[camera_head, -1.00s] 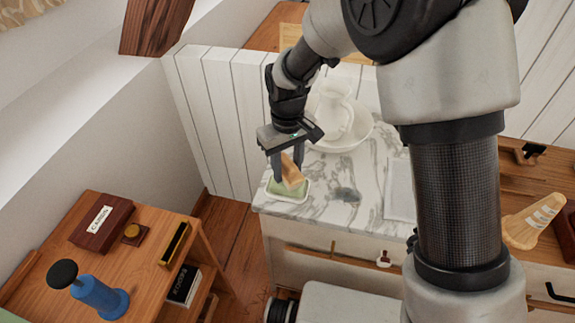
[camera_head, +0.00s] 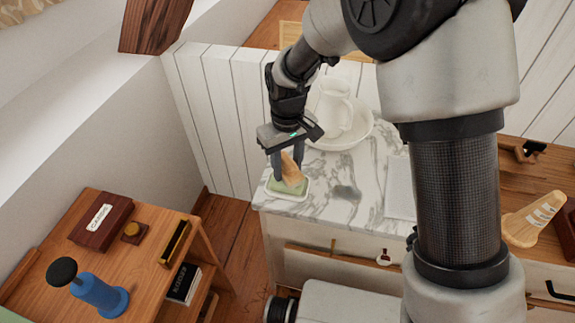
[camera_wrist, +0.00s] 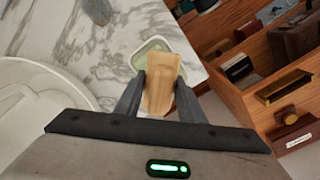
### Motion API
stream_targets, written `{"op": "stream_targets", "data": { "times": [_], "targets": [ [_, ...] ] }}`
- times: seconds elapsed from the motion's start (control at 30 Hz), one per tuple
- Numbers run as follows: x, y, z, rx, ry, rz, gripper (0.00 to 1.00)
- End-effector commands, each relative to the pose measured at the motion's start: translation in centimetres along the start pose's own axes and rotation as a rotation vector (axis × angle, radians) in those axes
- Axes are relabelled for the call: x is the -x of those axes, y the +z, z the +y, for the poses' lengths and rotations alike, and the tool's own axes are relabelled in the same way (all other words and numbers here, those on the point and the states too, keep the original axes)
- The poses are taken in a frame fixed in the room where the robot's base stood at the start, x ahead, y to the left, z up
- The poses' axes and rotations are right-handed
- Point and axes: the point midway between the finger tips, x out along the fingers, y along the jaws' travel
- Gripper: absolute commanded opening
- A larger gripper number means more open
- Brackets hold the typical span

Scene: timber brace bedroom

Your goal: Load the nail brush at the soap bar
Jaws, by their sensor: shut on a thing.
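My gripper (camera_head: 290,171) is shut on a wooden nail brush (camera_head: 291,172), tilted in its fingers. In the wrist view the brush (camera_wrist: 162,83) sits between the two fingers. Below it, a pale green soap bar (camera_head: 297,188) lies in a white dish (camera_head: 291,198) near the left front corner of the marble top. The soap (camera_wrist: 152,46) shows just beyond the brush in the wrist view. The brush's lower end overlaps the soap in the picture; its bristles are hidden, and I cannot tell whether they touch.
A white pitcher (camera_head: 334,105) in a basin (camera_head: 350,140) stands behind the dish. A grey patch (camera_head: 346,192) and a pale cloth (camera_head: 399,188) lie to the right on the marble top (camera_head: 328,208). A lower wooden desk (camera_head: 150,262) with a blue stamp (camera_head: 98,293) stands at left.

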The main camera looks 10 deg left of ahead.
Motion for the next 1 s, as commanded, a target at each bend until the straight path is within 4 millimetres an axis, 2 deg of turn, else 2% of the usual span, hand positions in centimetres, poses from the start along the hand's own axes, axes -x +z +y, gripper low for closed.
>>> {"op": "stream_targets", "data": {
  "times": [1.0],
  "targets": [
    [-0.73,0.01,0.01,-0.001,0.000,0.000,0.18]
  ]
}}
